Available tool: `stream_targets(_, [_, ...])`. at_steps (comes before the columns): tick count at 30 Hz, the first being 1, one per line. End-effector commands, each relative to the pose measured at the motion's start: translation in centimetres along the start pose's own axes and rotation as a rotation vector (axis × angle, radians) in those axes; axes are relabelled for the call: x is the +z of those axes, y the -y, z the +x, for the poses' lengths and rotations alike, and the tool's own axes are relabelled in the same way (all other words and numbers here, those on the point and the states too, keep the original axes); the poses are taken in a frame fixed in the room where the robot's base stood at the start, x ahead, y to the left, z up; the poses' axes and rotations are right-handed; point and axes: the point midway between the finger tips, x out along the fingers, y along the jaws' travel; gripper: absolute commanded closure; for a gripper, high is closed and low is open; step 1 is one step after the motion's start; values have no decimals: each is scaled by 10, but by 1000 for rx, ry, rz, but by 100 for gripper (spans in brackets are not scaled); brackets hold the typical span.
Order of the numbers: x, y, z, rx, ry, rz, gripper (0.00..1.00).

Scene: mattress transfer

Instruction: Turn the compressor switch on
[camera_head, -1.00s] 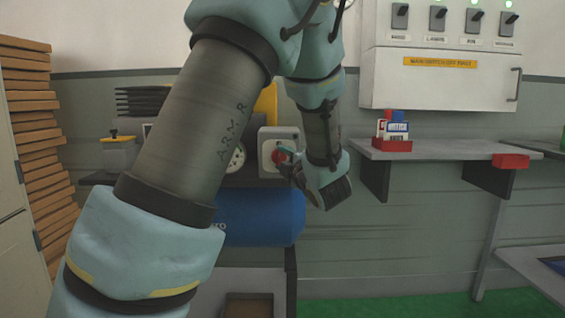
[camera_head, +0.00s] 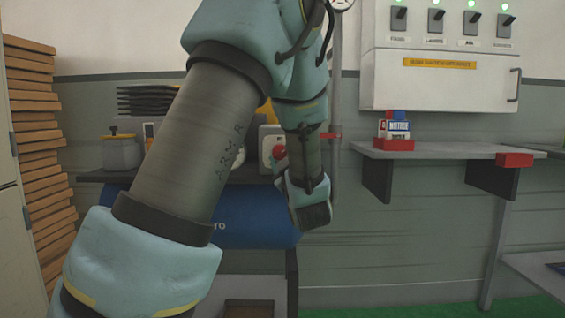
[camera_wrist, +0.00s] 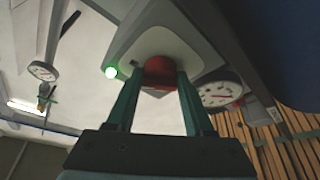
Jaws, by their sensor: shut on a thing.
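The compressor switch is a red knob (camera_head: 279,152) on a pale box (camera_head: 266,137) above the blue compressor tank (camera_head: 262,232). My wrist partly hides the box in the head view. In the wrist view the red knob (camera_wrist: 159,71) sits between the tips of my gripper's two teal fingers (camera_wrist: 160,80). My gripper is shut on the knob. The fingertips are hard to make out in the head view.
A white switch panel (camera_head: 385,60) with several green lights hangs at upper right. A grey shelf (camera_head: 440,152) below it holds a red holder (camera_head: 394,144) with small packs. A round gauge (camera_wrist: 220,95) is close to the knob. Stacked brown boards (camera_head: 35,160) stand at left.

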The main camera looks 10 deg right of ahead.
Motion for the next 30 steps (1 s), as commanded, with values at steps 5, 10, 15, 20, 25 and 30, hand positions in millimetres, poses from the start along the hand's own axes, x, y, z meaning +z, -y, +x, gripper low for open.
stream_targets(5, [1,2,0,29,1,76,100])
stream_targets(10, [1,2,0,46,2,117,100])
stream_targets(15, [1,2,0,53,3,134,100])
stream_targets(20, [0,2,0,54,3,136,100])
stream_targets(25, [0,2,0,54,2,136,100])
stream_targets(30, [0,2,0,54,2,135,31])
